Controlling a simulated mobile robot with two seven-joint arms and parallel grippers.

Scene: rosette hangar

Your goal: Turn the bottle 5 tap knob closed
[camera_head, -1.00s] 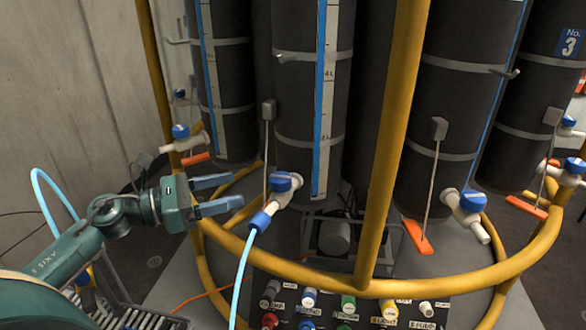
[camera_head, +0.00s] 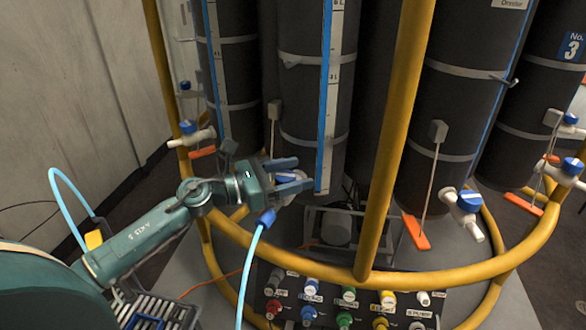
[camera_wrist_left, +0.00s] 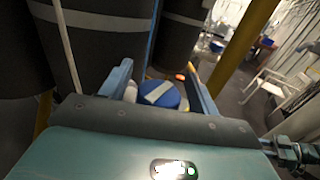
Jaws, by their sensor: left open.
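My left gripper (camera_head: 304,171) is open at the tap low on the middle black bottle (camera_head: 306,115). Its two fingers lie around the tap, and they hide most of it in the head view. In the left wrist view, the round blue tap knob (camera_wrist_left: 160,95) with a white stripe sits between the open fingers (camera_wrist_left: 160,68), with visible room on either side. Contact with the knob cannot be told. A blue connector (camera_head: 266,217) with a light blue hose hangs below the tap. No number shows on this bottle. My right gripper is not in view.
A yellow tubular frame (camera_head: 390,140) rings the bottles, with an upright right of the gripper and a hoop below. Other taps with blue knobs are at left (camera_head: 188,127) and right (camera_head: 469,200). A panel of coloured connectors (camera_head: 345,305) lies below.

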